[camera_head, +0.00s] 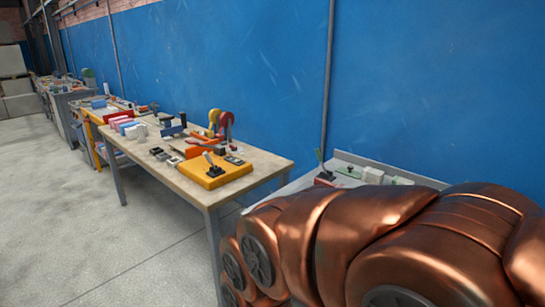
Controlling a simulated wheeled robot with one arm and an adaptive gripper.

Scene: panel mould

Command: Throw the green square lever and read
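My copper-coloured arm covers the lower right of the view and hides much of that bench. My gripper is not in view. No readable display or text shows near the lever.
A wooden-topped table (262,165) stands left of the grey bench (290,188). It holds a yellow box (231,174) with a dark lever, a red disc (226,119) and several small parts. More benches line the blue wall (250,60). The concrete floor (60,200) at left is clear.

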